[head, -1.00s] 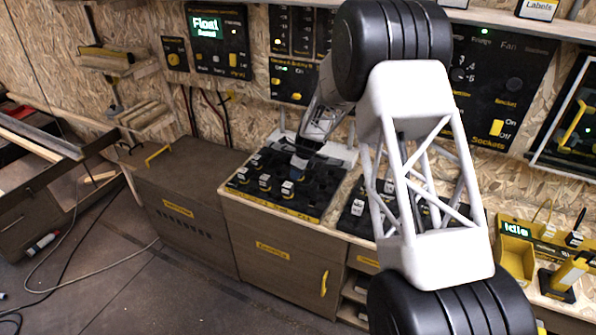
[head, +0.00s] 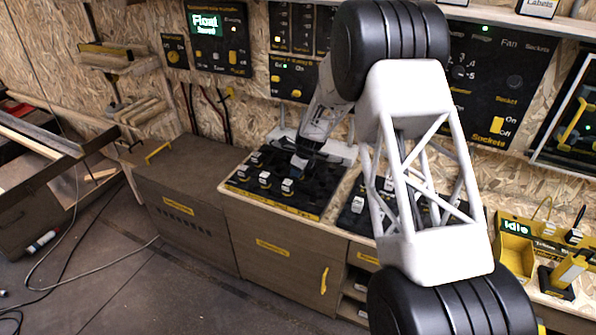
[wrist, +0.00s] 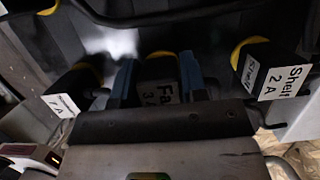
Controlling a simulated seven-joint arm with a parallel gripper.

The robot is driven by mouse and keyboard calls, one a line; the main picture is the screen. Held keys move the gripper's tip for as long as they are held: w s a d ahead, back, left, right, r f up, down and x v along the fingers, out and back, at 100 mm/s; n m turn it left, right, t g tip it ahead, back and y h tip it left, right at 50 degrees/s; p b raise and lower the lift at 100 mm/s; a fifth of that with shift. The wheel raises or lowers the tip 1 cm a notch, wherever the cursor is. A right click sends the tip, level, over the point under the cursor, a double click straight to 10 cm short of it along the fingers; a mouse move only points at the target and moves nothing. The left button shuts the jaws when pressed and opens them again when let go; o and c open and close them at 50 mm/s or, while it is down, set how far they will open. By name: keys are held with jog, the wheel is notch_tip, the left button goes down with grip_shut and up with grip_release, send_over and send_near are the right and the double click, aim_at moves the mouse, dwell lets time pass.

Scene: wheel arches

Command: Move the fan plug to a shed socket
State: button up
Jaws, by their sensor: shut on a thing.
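The fan plug (wrist: 160,92) is a dark block with a white label reading "Fan 3 A" and a yellow edge. It shows in the wrist view between the two blue fingers of my gripper (wrist: 158,82), which are shut on it. In the head view my gripper (head: 301,161) is low over the back of the black socket board (head: 312,205), and the fan plug is hidden there. I cannot tell whether the plug is seated or lifted. Which sockets are the shed ones is not readable.
In the wrist view, a "Shelf 2 A" plug (wrist: 268,70) stands close right and another labelled plug (wrist: 72,92) close left. Several white-labelled plugs stand at the board's front, including one (head: 287,186). A second board (head: 352,215) lies to the right.

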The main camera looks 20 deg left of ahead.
dwell(0.3)
jog(key=o, duration=1.5)
jog(key=shift+r, duration=0.1)
jog(key=shift+r, duration=4.3)
jog(key=shift+r, duration=0.1)
